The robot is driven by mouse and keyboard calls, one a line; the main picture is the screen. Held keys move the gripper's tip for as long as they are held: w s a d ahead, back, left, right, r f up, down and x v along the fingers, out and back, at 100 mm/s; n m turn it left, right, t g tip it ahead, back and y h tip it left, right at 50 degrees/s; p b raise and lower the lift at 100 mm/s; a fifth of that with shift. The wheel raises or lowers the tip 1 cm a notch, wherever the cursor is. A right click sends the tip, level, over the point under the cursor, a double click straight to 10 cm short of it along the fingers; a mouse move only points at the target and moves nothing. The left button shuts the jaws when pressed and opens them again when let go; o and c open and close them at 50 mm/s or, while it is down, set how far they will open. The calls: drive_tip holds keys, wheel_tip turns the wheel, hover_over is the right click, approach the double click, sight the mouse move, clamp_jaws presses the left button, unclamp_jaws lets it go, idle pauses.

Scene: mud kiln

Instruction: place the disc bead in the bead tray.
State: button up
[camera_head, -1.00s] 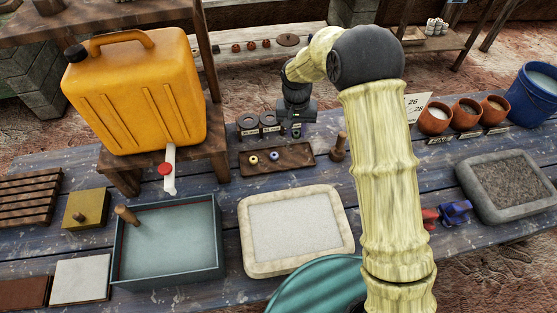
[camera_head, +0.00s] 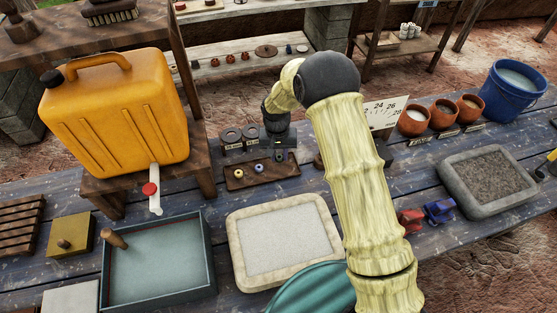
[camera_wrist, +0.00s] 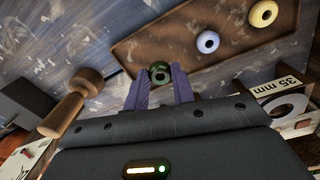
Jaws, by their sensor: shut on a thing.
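The brown bead tray (camera_head: 266,183) lies on the blue table, with a cream bead (camera_head: 238,174) and a blue bead (camera_head: 260,168) in it. My gripper (camera_head: 279,150) is at the tray's right end in the head view, pointing down. In the wrist view my gripper (camera_wrist: 160,88) is shut on a dark green ring-shaped bead (camera_wrist: 160,73), apparently the disc bead. That bead shows against the end of the bead tray (camera_wrist: 180,40); whether it touches the tray floor I cannot tell. The blue bead (camera_wrist: 208,42) and cream bead (camera_wrist: 263,13) are clear of the fingers.
Labelled ring gauges (camera_head: 232,137) stand behind the tray. A wooden-handled tool (camera_wrist: 75,103) stands beside the tray's end. A pale framed slab (camera_head: 285,240) lies in front, and a yellow canister (camera_head: 115,115) on a stand is to the left.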

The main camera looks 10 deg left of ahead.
sight(280, 167)
drive_tip(key=shift+f+p, duration=0.35)
drive_tip(key=shift+f, duration=1.5)
drive_tip(key=shift+f, duration=0.15)
drive_tip(key=o, duration=1)
drive_tip(key=r, duration=0.4)
drive_tip(key=r+b, duration=0.1)
drive_tip(key=r, duration=0.3)
drive_tip(key=r+b, duration=0.1)
drive_tip(key=r, duration=0.3)
drive_tip(key=shift+s+a+r, duration=0.1)
drive_tip(key=shift+a+r, duration=0.1)
drive_tip(key=shift+a, duration=0.1)
drive_tip(key=shift+d, duration=0.1)
